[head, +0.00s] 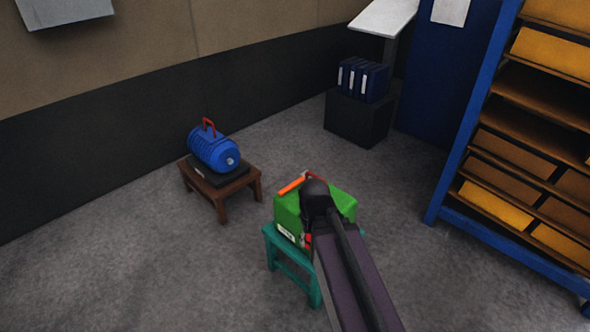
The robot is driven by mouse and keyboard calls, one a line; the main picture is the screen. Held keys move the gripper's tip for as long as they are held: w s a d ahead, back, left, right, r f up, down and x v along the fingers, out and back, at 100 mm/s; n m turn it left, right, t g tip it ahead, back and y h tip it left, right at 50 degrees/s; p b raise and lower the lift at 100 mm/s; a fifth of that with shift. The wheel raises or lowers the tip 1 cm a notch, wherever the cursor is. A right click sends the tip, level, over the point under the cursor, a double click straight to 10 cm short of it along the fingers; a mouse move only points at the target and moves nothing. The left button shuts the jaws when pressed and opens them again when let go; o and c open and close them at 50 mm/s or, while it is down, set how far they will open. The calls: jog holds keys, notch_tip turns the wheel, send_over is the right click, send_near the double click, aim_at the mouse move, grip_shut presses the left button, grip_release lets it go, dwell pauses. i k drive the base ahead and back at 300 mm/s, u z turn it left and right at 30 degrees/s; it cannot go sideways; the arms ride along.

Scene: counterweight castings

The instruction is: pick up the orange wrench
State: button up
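The orange wrench (291,186) shows as a short orange bar at the back left edge of the green box (288,208). The box stands on a teal stool (290,267). The dark end of my arm, with my gripper (315,192), is over the box, just right of the orange bar. It hides the middle of the box and possibly part of the wrench. The fingers cannot be made out, and I cannot tell whether they touch anything. Small red parts show beside the arm end, behind it and on the box's front; I cannot tell what they are.
A blue motor-like casting (213,149) with a red handle sits on a brown stool (222,189) to the left. A dark block (358,120) with blue binders (362,80) stands at the back. A blue-framed shelf (470,120) with yellow bins fills the right. Floor between is clear.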

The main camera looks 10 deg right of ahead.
aim_at(301, 179)
jog(key=z, duration=0.2)
jog(key=i, duration=1.45)
jog(key=z, duration=0.2)
